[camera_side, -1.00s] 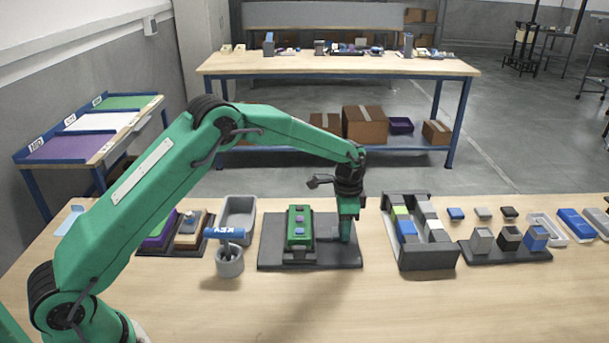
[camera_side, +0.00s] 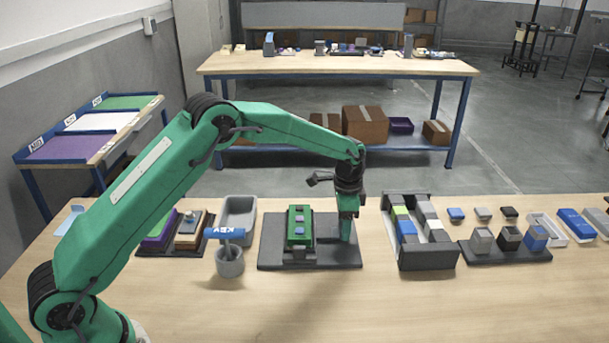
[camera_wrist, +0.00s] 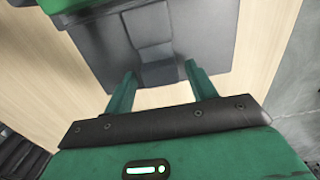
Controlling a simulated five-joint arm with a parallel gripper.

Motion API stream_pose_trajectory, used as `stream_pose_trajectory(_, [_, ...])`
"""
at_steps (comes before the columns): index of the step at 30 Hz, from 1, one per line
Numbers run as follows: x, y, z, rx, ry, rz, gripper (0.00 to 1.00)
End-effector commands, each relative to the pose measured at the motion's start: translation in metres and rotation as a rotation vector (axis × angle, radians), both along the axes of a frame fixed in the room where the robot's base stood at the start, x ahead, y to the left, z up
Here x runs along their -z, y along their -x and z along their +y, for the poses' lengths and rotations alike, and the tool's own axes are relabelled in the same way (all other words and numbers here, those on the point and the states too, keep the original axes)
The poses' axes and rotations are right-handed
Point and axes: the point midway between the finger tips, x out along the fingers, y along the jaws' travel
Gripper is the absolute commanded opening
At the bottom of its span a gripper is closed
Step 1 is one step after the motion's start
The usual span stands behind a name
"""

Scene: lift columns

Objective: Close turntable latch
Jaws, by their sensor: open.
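A green block (camera_side: 300,220) with purple and blue pieces on top stands on a dark grey base plate (camera_side: 272,256). I cannot tell which part is the turntable. My gripper (camera_side: 346,238) points down over the right part of this plate, to the right of the green block. In the wrist view my gripper (camera_wrist: 160,74) is open, with its two green fingers apart. A dark grey stepped piece (camera_wrist: 150,35), possibly the latch, lies on the plate (camera_wrist: 215,35) ahead of and between the fingertips. Contact with it cannot be told. The green block's edge (camera_wrist: 62,4) shows at the upper left.
A dark rack (camera_side: 428,258) of coloured blocks stands close on the right. The table in front is clear.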

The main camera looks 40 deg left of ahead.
Motion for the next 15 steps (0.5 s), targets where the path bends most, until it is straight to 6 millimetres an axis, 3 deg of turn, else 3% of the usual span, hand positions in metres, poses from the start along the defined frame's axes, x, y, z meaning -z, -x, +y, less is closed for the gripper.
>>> stream_pose_trajectory(15, [-0.034, 0.0, 0.0, 0.0, 0.001, -0.002, 0.56])
